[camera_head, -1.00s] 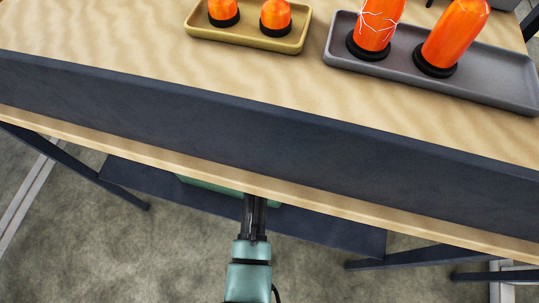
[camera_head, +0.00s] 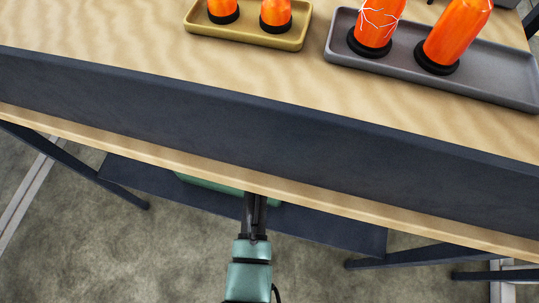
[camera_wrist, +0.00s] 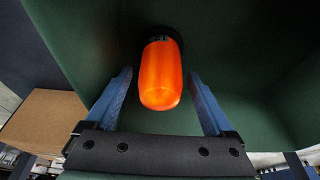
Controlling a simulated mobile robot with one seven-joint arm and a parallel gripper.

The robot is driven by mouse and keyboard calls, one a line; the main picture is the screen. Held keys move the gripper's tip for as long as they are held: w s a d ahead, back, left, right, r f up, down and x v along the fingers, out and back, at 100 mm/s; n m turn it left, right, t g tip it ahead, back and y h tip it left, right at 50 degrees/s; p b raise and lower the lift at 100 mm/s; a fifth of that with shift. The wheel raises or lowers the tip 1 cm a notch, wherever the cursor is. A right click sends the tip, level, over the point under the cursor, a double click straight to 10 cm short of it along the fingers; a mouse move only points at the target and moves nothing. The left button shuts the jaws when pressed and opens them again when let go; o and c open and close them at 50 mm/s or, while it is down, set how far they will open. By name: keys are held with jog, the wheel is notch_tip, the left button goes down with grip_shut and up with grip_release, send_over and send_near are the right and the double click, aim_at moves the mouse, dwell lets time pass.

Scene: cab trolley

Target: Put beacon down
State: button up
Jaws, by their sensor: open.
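An orange beacon (camera_wrist: 161,78) with a dark base shows in the wrist view, its base against the dark green inside of a bin (camera_wrist: 240,60). My gripper (camera_wrist: 160,73) is open, with one blue finger on each side of the beacon and a gap visible on both sides. In the head view my gripper (camera_head: 254,200) reaches in under the tabletop edge, and its fingertips and this beacon are hidden there. Only a sliver of the green bin (camera_head: 208,184) shows below the tabletop.
On the wooden tabletop (camera_head: 150,65), a yellow tray (camera_head: 240,37) holds two short orange beacons and a grey tray (camera_head: 490,88) holds two taller ones, one cracked. The dark front edge (camera_head: 250,130) overhangs my gripper. A dark lower shelf (camera_head: 330,232) lies below.

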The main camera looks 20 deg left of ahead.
jog(key=shift+r, duration=0.45)
jog(key=p+v, duration=0.3)
jog(key=v, duration=0.4)
jog(key=shift+w+p, duration=0.1)
jog(key=shift+p, duration=0.3)
jog(key=shift+r, duration=0.35)
jog(key=shift+s, duration=0.3)
